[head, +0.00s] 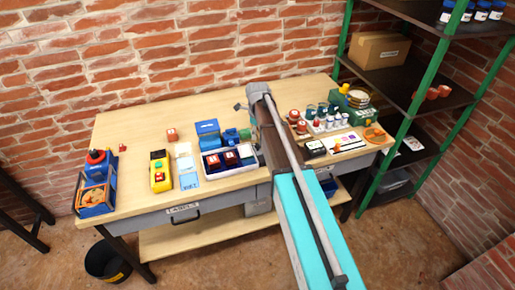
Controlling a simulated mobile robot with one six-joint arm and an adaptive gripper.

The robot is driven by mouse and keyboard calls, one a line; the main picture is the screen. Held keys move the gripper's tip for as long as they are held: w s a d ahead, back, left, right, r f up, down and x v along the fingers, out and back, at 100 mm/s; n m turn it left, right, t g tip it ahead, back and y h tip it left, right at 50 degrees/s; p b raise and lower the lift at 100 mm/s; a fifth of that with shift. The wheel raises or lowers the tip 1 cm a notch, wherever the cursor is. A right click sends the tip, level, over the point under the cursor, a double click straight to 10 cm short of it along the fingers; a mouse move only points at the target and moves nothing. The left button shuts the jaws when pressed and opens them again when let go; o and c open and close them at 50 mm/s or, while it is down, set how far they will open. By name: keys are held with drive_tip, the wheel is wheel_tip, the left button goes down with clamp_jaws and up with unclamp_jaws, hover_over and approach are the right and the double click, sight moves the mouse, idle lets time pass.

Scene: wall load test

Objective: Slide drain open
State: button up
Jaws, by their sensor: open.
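Nothing in the head view can be clearly made out as a drain. Under the wooden workbench (130,140) is a grey drawer front with a dark bar handle (184,217) and a small white label (183,207), too small to read surely. This drawer looks closed, flush with the bench front. My arm crosses the middle of the picture and hides part of the bench front and top.
On the bench stand a blue bin (96,197), a yellow device (160,172), a white tray (211,176) of small items and several jars at the right. A black bucket (107,262) stands on the floor at left. A green-posted shelf (421,80) stands at right.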

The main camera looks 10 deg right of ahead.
sight(258, 145)
drive_tip(key=shift+f+b, duration=3)
drive_tip(key=shift+f, duration=0.3)
clamp_jaws()
